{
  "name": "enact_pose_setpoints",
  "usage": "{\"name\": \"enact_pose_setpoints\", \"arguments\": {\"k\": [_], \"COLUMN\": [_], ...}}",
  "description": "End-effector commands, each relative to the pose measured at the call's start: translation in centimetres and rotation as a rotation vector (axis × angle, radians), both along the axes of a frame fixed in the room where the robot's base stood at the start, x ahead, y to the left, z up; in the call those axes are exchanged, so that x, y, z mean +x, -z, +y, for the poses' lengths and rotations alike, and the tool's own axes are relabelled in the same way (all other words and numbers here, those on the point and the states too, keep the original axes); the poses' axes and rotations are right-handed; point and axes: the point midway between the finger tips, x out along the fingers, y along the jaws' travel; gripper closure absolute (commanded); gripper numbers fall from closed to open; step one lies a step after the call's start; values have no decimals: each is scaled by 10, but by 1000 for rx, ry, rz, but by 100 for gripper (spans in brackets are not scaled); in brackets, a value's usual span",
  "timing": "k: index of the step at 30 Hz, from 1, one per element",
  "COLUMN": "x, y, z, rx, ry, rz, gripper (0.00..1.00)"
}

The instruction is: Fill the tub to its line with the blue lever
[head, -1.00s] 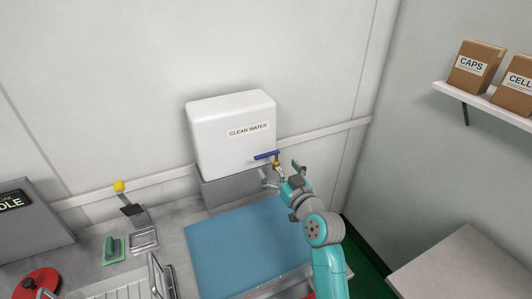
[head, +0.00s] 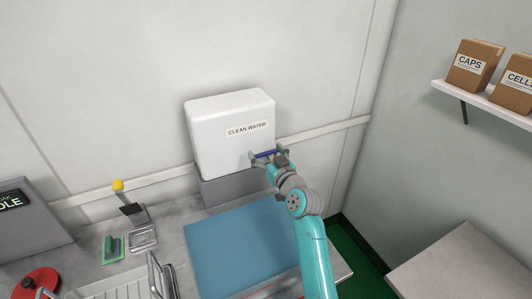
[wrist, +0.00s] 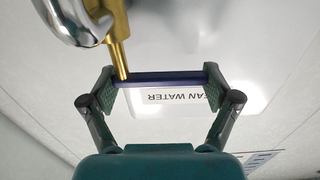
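A white tank (head: 215,140) labelled CLEAN WATER stands at the back wall on a grey block. Its blue lever (head: 266,154) is at the tank's lower right. In the wrist view the lever (wrist: 160,79) lies crosswise between my fingers, beside a brass stem (wrist: 119,58) and a silvery curved part. My gripper (head: 269,157) is open, with one finger near each end of the lever; its fingers show wide apart in the wrist view (wrist: 160,90). Whether they touch the lever I cannot tell. I see no tub or fill line.
A flat blue surface (head: 235,250) lies below the tank, with nothing seen on it. A shelf (head: 490,105) with boxes and a grey counter (head: 465,265) are right.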

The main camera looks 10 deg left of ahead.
Motion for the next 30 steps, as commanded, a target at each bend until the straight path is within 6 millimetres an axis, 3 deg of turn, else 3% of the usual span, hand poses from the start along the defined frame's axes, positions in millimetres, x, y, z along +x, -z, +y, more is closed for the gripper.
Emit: {"name": "enact_pose_setpoints", "arguments": {"k": [1,5,6,17,30], "x": [0,0,0,-1,-6], "y": [0,0,0,0,0], "z": [0,0,0,-2,-9], "rx": [0,0,0,1,1], "ry": [0,0,0,-52,-306], "rz": [0,0,0,1,2], "gripper": [40,72,75,75,75]}}
